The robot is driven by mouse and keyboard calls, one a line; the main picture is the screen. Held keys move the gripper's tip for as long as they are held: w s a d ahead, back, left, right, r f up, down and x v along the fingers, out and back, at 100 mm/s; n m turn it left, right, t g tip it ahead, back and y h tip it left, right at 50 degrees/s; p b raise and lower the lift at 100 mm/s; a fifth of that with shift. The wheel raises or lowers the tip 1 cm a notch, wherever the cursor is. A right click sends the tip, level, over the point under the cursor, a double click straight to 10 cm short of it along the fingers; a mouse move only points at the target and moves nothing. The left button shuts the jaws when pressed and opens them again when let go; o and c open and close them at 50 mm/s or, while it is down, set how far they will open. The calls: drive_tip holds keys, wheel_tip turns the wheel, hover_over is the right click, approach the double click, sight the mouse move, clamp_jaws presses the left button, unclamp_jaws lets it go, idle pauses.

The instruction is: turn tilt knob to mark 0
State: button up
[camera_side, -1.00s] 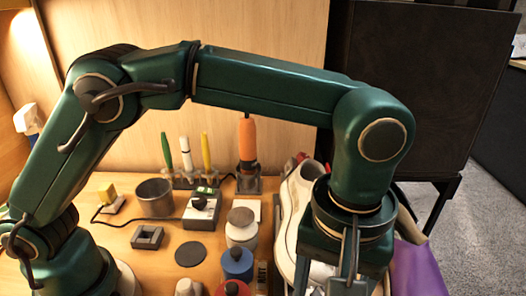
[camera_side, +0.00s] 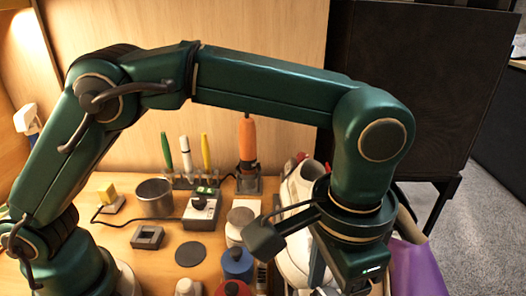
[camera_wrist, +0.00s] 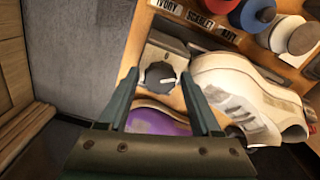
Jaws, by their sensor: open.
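A dark round knob (camera_wrist: 159,75) with a white pointer line sits on a pale plate (camera_wrist: 158,57) in the wrist view; I take it to be the tilt knob. Its pointer lies roughly sideways in the picture, and I cannot read any marks. My gripper (camera_wrist: 160,82) is open and empty. Its two fingers appear on either side of the knob in the wrist view; I cannot tell the height between them. In the side view my wrist (camera_side: 352,240) is at the right, and the knob is hidden.
A white sneaker (camera_wrist: 238,90) lies right beside the knob, with purple cloth (camera_wrist: 158,122) below it in the wrist view. Colour pots (camera_wrist: 258,14) stand beyond labels (camera_wrist: 200,18).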

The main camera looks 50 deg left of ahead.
drive_tip(key=m, duration=0.6)
drive_tip(key=shift+m, duration=0.4)
clamp_jaws()
drive_tip(key=n, duration=0.4)
drive_tip(key=shift+n, duration=2)
drive_tip(key=n, duration=0.3)
drive_tip(key=shift+n, duration=0.3)
unclamp_jaws()
